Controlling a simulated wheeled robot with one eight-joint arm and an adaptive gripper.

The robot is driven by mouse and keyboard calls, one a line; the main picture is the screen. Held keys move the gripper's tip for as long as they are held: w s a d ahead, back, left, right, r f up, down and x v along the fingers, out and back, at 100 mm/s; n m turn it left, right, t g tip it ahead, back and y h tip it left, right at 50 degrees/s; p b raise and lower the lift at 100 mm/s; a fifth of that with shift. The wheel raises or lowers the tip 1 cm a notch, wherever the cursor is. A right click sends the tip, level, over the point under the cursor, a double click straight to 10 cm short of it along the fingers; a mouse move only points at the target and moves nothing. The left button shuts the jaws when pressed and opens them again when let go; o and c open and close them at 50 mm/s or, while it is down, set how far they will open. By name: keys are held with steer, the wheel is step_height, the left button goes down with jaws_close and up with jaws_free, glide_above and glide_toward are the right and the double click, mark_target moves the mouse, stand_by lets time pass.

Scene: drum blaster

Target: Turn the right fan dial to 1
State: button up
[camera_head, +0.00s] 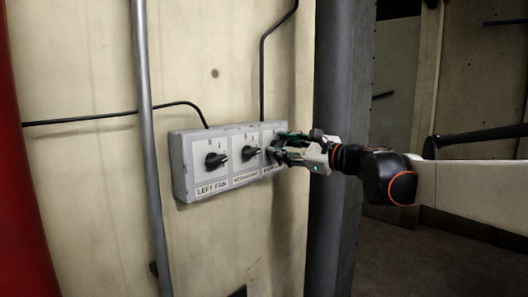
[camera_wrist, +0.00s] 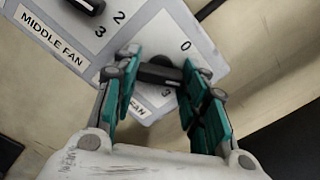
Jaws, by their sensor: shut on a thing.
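The right fan dial is a black knob (camera_wrist: 160,73) on the right panel of a grey switch box (camera_head: 180,172). In the wrist view the knob lies between my gripper's teal-padded fingers (camera_wrist: 162,70), which are shut on it. A 0 and a 3 are readable beside the knob; the 1 is hidden, and I cannot tell which number the knob points at. In the head view my gripper (camera_head: 281,147) reaches the box from the right and covers most of this dial.
The left fan dial (camera_head: 215,160) and middle fan dial (camera_head: 249,153) sit on the same box, left of my gripper. A grey pipe (camera_head: 148,120) runs down the wall. A dark pillar (camera_head: 341,75) stands right of the box. Black cables (camera_head: 262,70) run to the box top.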

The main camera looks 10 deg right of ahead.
steer(key=shift+n, duration=1.4)
steer(key=o, duration=1.1)
steer(key=shift+c, duration=0.2)
